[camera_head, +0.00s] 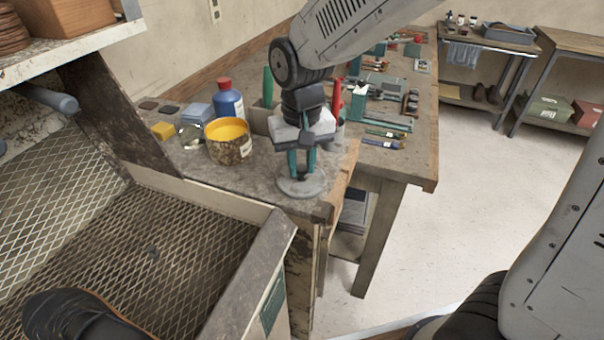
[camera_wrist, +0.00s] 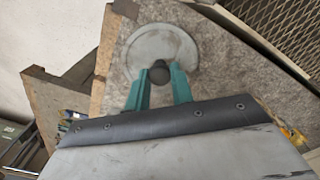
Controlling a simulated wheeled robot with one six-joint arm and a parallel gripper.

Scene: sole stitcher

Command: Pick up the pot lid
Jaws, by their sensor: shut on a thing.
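The pot lid (camera_head: 302,186) is a flat grey disc with a dark knob, at the front right corner of the worn bench top. In the wrist view the lid (camera_wrist: 150,47) shows as a grey round with its black knob (camera_wrist: 160,73) between my fingers. My gripper (camera_head: 302,174) points down over the lid with its green fingers shut on the knob. In the wrist view my gripper (camera_wrist: 160,84) closes on the knob from both sides. I cannot tell whether the lid touches the bench or is slightly raised.
An open yellow pot (camera_head: 230,141) stands left of my gripper, with a blue bottle (camera_head: 228,101) behind it. A mesh-floored booth (camera_head: 160,250) with a black shoe (camera_head: 75,318) lies at the front left. A tool-covered bench (camera_head: 415,140) stands behind. Floor at right is clear.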

